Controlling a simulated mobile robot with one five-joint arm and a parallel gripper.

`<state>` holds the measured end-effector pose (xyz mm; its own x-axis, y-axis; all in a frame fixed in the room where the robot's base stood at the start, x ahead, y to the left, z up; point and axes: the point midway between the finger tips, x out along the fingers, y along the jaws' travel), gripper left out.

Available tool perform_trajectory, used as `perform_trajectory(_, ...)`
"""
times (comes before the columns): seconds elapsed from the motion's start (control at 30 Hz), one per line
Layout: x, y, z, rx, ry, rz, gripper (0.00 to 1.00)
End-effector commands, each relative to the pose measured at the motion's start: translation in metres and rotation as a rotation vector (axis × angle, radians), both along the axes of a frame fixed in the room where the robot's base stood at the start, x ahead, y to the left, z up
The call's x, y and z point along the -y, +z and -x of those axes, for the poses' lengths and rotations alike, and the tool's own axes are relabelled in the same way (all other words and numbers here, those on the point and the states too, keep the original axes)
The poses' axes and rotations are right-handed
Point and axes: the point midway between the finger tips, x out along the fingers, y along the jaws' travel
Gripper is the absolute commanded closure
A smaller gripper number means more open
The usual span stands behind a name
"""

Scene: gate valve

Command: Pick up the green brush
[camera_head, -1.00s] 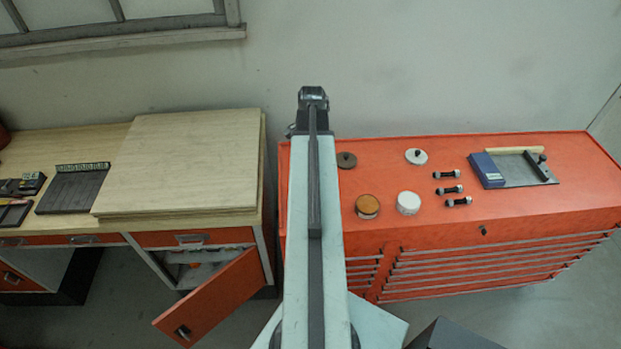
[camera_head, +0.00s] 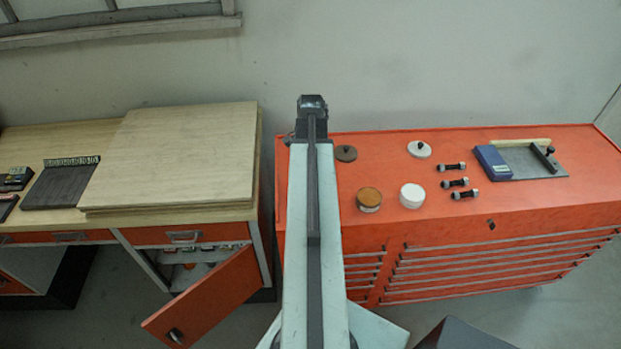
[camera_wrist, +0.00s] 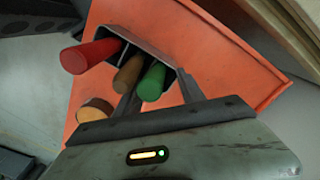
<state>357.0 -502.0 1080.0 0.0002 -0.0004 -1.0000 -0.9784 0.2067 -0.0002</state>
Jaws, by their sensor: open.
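The green brush shows as a round green handle (camera_wrist: 152,81) in the wrist view. It stands out of a dark grey holder (camera_wrist: 158,54), beside a brown handle (camera_wrist: 128,73) and a red handle (camera_wrist: 92,55). Its bristle end is hidden in the holder. My gripper (camera_wrist: 158,77) is open, with one finger on each side of the green handle in the picture. I cannot tell whether either finger touches it. In the head view my arm covers the holder and the handles.
The orange cabinet top (camera_head: 400,165) carries a brown-lidded jar (camera_head: 369,198), a white jar (camera_head: 412,194), several bolts (camera_head: 455,182) and a blue box (camera_head: 492,160). A wooden bench (camera_head: 170,160) stands left, its cabinet door (camera_head: 205,300) open below.

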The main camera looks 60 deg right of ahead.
Motion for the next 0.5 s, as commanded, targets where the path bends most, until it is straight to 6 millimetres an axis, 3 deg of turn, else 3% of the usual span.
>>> perform_trajectory(0.07, 0.0001, 0.0013, 0.0001, 0.0, 0.0, 0.0, 0.53)
perform_trajectory(0.23, 0.0002, 0.0015, 0.0002, 0.0, -0.001, 0.0, 0.98)
perform_trajectory(0.5, 0.0004, 0.0016, 0.0005, 0.0, -0.001, 0.0, 1.0)
